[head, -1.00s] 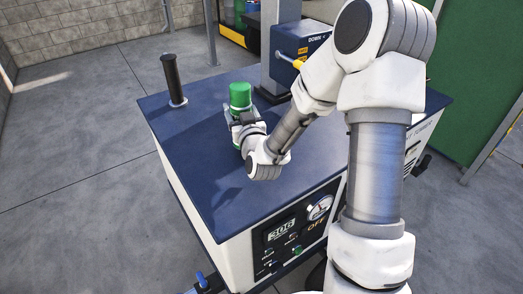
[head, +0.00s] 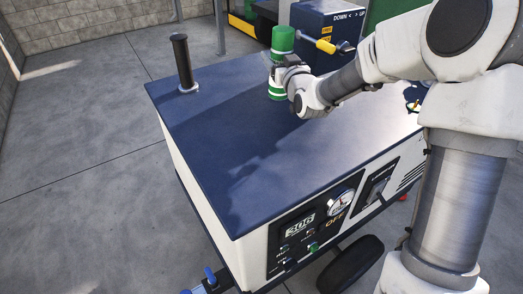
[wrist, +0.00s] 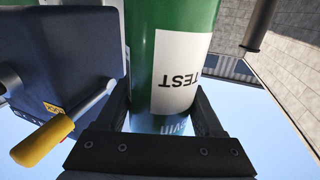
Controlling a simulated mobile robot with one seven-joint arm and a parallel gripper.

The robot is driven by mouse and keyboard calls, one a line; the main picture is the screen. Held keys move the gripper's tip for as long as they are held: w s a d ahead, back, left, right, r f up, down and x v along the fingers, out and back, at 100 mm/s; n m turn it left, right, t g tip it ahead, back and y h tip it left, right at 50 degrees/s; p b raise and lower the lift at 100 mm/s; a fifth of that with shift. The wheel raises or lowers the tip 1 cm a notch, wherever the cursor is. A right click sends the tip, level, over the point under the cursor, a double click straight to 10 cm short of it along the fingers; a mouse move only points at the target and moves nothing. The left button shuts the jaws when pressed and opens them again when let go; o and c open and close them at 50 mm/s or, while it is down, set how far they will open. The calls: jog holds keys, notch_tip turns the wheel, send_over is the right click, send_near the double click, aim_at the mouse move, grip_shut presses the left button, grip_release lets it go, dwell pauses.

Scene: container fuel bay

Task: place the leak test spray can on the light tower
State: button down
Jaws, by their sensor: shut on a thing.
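The leak test spray can (head: 282,40) is green with a white label; "TEST" reads upside down on it in the wrist view (wrist: 180,70). My gripper (head: 279,72) is shut around the can, a finger on each side. The can is upright at the back part of the light tower's dark blue top (head: 230,140), beside the blue winch box. Its lower end is low over the top; I cannot tell whether it touches. My gripper (wrist: 165,125) hides part of the can.
The blue winch box (head: 325,25) with a yellow-handled crank (head: 325,45) stands close behind and right of the can. A black post (head: 183,62) rises at the top's left corner. The front and middle of the top are bare.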

jog(key=w+a+r+n+y+b, duration=0.1)
jog(key=a+r, duration=0.2)
jog(key=a, duration=0.2)
jog(key=b, duration=0.2)
send_near(270, 89)
jog(key=shift+g, duration=0.4)
jog(key=shift+r+x, duration=0.2)
jog(key=shift+x, duration=0.9)
jog(key=shift+r+x, duration=0.25)
jog(key=shift+x, duration=0.85)
jog(key=shift+d, duration=0.1)
jog(key=shift+f+b, duration=0.2)
jog(key=shift+b, duration=0.1)
grip_release()
